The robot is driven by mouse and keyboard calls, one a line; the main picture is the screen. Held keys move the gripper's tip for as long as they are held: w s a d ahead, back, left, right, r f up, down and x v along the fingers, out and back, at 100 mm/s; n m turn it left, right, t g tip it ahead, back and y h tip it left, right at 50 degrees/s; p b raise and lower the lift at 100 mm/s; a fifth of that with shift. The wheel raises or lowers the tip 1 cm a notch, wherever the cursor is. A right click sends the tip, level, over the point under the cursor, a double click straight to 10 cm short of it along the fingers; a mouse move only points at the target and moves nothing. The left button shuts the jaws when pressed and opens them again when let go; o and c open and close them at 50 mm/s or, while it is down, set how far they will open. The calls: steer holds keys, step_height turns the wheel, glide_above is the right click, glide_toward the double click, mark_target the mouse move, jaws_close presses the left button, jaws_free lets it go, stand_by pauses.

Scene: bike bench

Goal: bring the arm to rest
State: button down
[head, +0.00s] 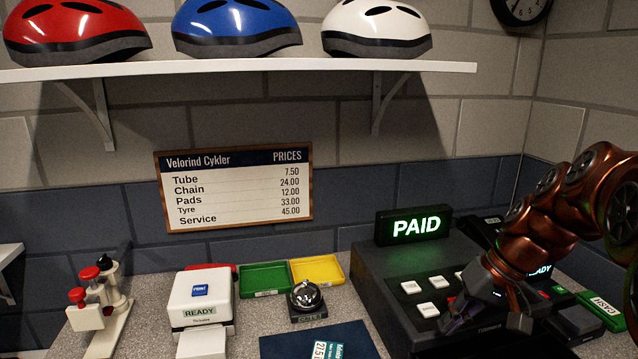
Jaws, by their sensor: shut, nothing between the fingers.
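My copper-coloured arm (591,190) reaches in from the right edge of the head view. My gripper (486,312) is shut and empty, and it points down over the black payment terminal (375,285). It hides part of the terminal's keys. I cannot tell whether the fingertips touch the terminal. A sign on top of the terminal (415,225) glows green with PAID.
A label printer (202,297), a bell (307,297), green (264,278) and yellow (317,269) trays and a red-knobbed tool (97,312) stand on the counter. A dark mat (285,346) lies in front. Helmets sit on the shelf (260,66) above.

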steer(key=s+a+f+g+h, duration=0.1)
steer(key=s+f, duration=0.3)
steer(key=s, duration=0.8)
steer(key=s+a+f+g+h, duration=0.2)
steer(key=s+a+f+h, duration=0.1)
steer(key=s, duration=1)
step_height(320, 180, down, 2)
steer(key=shift+a+f+h+p, duration=0.1)
steer(key=shift+a+h+p, duration=0.2)
steer(key=shift+h, duration=0.2)
steer(key=shift+n, duration=0.3)
